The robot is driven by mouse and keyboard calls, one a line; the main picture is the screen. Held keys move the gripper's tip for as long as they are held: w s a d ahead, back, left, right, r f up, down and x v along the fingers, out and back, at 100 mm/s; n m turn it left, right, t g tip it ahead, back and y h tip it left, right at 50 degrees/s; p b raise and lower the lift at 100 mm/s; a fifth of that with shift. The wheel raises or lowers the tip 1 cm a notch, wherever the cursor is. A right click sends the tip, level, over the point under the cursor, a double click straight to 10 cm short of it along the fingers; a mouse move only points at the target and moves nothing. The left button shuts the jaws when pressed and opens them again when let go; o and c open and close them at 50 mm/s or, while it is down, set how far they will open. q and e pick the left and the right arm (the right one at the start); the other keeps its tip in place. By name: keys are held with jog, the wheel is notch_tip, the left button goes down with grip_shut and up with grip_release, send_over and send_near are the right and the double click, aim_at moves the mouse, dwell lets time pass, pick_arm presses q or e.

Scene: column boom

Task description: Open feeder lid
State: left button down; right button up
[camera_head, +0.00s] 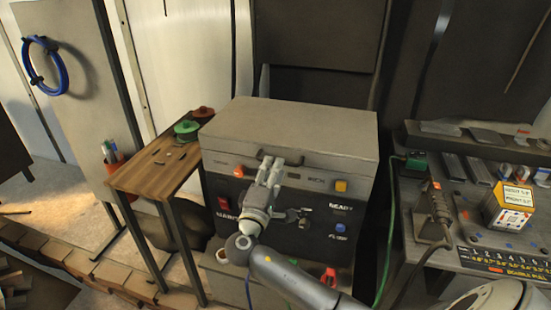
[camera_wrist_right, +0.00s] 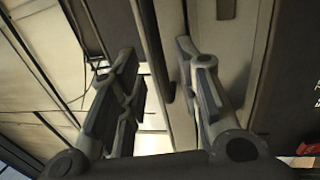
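The feeder (camera_head: 280,235) is a dark-fronted box with labels and buttons. Its grey lid (camera_head: 300,130) lies flat and closed on top. A dark handle (camera_head: 262,154) shows on the lid's front edge, partly hidden by my gripper. My right gripper (camera_head: 271,169) is in front of the lid's front face, at the handle. In the right wrist view its two fingers (camera_wrist_right: 158,85) stand apart with a gap between them. A dark bar shows in that gap; I cannot tell whether the fingers touch it. My left gripper is not in view.
A wooden side table (camera_head: 155,168) with green and red spools stands left of the feeder. At right, a grey bench (camera_head: 465,235) holds tools and a yellow-white box (camera_head: 508,207). A green cable (camera_head: 388,240) hangs between feeder and bench. Dark panels stand behind.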

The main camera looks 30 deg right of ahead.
jog(key=shift+p+x, duration=0.3)
jog(key=shift+x, duration=1.55)
grip_shut()
